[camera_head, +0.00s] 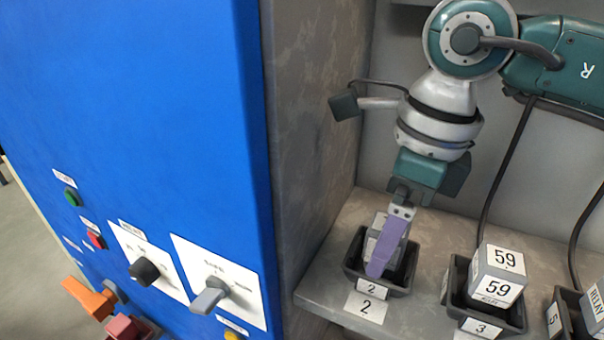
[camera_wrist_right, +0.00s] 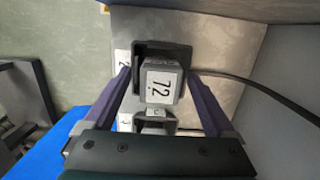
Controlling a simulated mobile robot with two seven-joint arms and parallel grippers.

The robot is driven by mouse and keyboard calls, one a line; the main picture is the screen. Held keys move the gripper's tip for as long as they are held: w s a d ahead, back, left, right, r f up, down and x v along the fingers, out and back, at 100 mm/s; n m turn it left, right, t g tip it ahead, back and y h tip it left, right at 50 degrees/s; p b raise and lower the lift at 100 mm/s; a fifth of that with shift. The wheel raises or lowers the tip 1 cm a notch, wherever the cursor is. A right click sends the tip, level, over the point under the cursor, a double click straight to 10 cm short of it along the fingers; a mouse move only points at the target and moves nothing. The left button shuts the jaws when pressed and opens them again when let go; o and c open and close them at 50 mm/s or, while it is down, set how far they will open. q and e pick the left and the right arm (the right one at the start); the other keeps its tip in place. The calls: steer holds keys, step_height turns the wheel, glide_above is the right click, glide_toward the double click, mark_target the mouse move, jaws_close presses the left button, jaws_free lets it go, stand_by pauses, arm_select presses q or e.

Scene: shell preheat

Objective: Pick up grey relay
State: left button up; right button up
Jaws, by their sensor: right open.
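A grey relay (camera_head: 374,240) stands in the black socket tray (camera_head: 401,291) marked 2 on the shelf. In the right wrist view it is a grey block (camera_wrist_right: 163,82) with a white label reading 72. My right gripper (camera_head: 388,250) reaches down over it and its near purple finger hides much of the relay. In the right wrist view my right gripper (camera_wrist_right: 160,84) is open, with one finger on each side of the relay and small gaps visible. My left gripper is not in view.
A grey block labelled 59 (camera_head: 498,270) sits in tray 3 to the right. Another relay (camera_head: 594,305) stands at the right edge. A blue cabinet (camera_head: 150,120) with knobs and buttons fills the left. Cables hang behind the trays.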

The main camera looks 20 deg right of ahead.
jaws_close()
stand_by(0.8)
